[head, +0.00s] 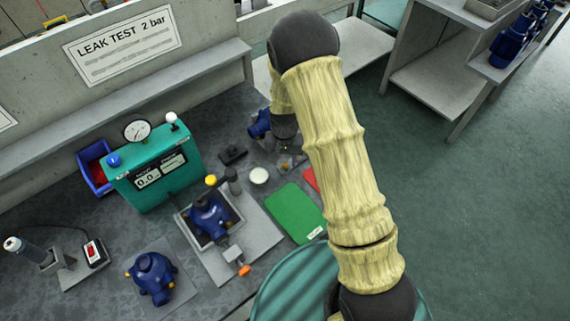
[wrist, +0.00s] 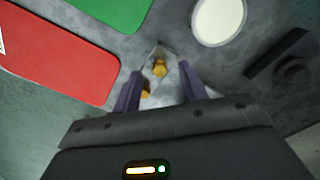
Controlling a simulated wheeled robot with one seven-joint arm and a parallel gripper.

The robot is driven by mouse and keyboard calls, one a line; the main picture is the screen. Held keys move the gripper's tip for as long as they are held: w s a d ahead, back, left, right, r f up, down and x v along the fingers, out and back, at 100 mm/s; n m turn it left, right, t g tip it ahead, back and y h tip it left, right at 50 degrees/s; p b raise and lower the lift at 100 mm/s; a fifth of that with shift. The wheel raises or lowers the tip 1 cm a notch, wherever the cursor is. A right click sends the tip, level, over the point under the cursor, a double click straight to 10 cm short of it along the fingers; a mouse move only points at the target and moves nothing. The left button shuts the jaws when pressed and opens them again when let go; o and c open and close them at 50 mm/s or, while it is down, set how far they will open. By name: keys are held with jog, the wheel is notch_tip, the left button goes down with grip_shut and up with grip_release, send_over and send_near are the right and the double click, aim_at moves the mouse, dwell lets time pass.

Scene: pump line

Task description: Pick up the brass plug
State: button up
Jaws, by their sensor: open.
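Two small brass-coloured pieces lie close together in the wrist view. One brass plug (wrist: 160,67) sits on a small pale plate (wrist: 153,57); the other brass piece (wrist: 145,92) is nearer the left finger and partly hidden. I cannot tell whether both are plugs. My gripper (wrist: 159,75) is open above them, with one finger on each side and nothing held. In the head view my gripper (head: 287,150) is over the bench beyond the green mat, partly hidden by my arm. The brass pieces are too small to make out clearly there.
A green mat (head: 293,212) and a red mat (wrist: 55,55) lie near the plate. A white round dish (head: 259,175) and a dark block (head: 233,155) stand to its left. A blue pump (head: 260,123) is close behind. The teal leak tester (head: 155,165) stands further left.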

jog(key=shift+f, duration=0.75)
grip_shut()
